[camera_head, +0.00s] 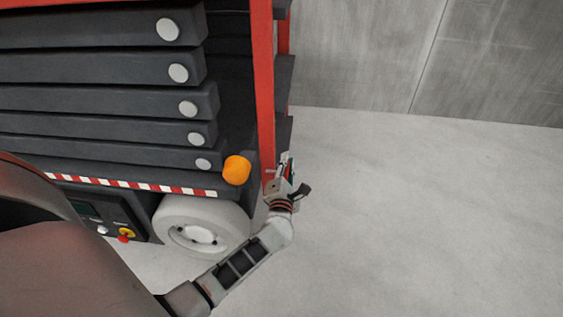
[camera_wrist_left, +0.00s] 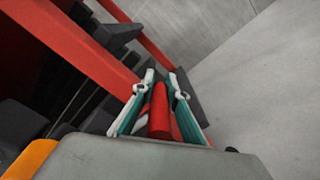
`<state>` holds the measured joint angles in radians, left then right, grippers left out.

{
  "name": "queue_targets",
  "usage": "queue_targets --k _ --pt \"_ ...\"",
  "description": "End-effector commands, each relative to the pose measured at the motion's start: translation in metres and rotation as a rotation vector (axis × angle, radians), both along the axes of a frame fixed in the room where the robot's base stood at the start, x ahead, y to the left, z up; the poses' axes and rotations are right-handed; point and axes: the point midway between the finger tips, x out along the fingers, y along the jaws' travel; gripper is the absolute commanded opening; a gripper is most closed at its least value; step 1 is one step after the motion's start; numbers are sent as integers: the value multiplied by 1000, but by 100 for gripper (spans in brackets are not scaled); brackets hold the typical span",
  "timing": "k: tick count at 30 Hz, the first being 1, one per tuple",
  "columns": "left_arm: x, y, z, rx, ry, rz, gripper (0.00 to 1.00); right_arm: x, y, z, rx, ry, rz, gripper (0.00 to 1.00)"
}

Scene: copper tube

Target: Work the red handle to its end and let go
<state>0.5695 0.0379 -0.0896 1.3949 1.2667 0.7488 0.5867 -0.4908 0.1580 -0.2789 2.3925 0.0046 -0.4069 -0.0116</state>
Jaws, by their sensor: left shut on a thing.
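In the left wrist view the red handle (camera_wrist_left: 159,112) is a short red bar standing between the fingers of my left gripper (camera_wrist_left: 160,92). The fingers, with teal pads and pale tips, are shut on it from both sides. In the head view my left gripper (camera_head: 284,174) is at the right corner of the dark machine, beside its red upright post. The handle is mostly hidden there by the gripper. My right gripper is not in view.
The machine has a red post (camera_head: 264,90), stacked dark arms with white discs (camera_head: 178,73), an orange lamp (camera_head: 237,170), a white wheel (camera_head: 203,228) and a small red button (camera_head: 124,238). Open grey floor (camera_head: 430,220) lies to the right, with a concrete wall (camera_head: 360,50) behind.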

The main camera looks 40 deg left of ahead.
Motion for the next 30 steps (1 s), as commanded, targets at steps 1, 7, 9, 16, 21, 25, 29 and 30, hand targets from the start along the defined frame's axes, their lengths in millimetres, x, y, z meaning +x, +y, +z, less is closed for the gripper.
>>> queue_targets --k 1,7,9,16,21,25,29,30 --pt "1 -3 0 0 0 -6 0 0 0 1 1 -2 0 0" --pt "1 -3 0 0 0 -7 32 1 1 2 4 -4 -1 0" --pt "1 -3 0 0 0 -6 32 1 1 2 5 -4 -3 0" --pt "0 -3 0 0 0 -5 32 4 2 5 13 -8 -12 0" --pt "-15 -12 -1 -3 1 -6 32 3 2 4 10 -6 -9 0" --pt "-34 -23 -1 -3 2 -6 32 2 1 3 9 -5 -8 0" --pt "-49 -34 0 -2 1 -6 32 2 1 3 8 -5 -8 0" --pt "-53 -36 -1 -2 2 -7 32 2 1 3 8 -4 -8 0"
